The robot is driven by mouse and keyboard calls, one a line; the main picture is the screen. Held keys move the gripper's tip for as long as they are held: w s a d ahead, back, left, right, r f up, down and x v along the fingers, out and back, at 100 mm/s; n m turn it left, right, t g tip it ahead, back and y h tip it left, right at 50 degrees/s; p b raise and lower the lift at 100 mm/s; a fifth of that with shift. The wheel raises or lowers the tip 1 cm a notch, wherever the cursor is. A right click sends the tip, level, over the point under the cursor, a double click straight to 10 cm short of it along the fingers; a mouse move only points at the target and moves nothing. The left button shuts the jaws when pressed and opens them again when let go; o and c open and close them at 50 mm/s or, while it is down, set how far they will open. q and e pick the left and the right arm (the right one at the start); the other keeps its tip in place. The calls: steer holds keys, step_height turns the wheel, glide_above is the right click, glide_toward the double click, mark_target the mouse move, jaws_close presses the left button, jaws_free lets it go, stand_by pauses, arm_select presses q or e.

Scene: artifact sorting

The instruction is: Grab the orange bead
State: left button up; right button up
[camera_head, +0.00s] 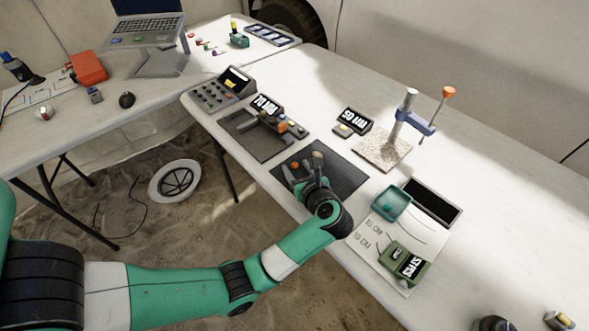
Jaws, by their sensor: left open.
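A small orange bead (295,164) lies on the dark ribbed mat (345,178) in the middle of the table. My left gripper (302,171) is low over the same mat, just in front of the bead as seen from the head camera. Its jaws are open, with one finger to the left and one to the right of the bead's line. I cannot tell whether either finger touches the bead. My right gripper is not in view.
A grey tray with a tool and another orange piece (283,126) is just behind. A clamp stand (405,115) rises behind right. The table's far right is mostly clear.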

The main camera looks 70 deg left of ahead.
arm_select(q)
steer(key=shift+c, duration=0.9)
jaws_close()
steer(key=shift+r, duration=0.1)
steer(key=shift+r+p, duration=0.5)
steer(key=shift+r, duration=0.1)
steer(key=r+p, duration=0.2)
steer(key=r, duration=0.1)
steer(key=shift+s+d+r, duration=0.1)
steer(key=shift+s+d, duration=0.05)
steer(key=shift+s, duration=0.05)
steer(key=s+d+r+p, duration=0.5)
steer(key=s+r+p, duration=0.2)
steer(key=s, duration=0.5)
steer(key=shift+s+d+r+p, duration=0.2)
steer(key=shift+s+r+p, duration=0.1)
steer(key=shift+r, duration=0.45)
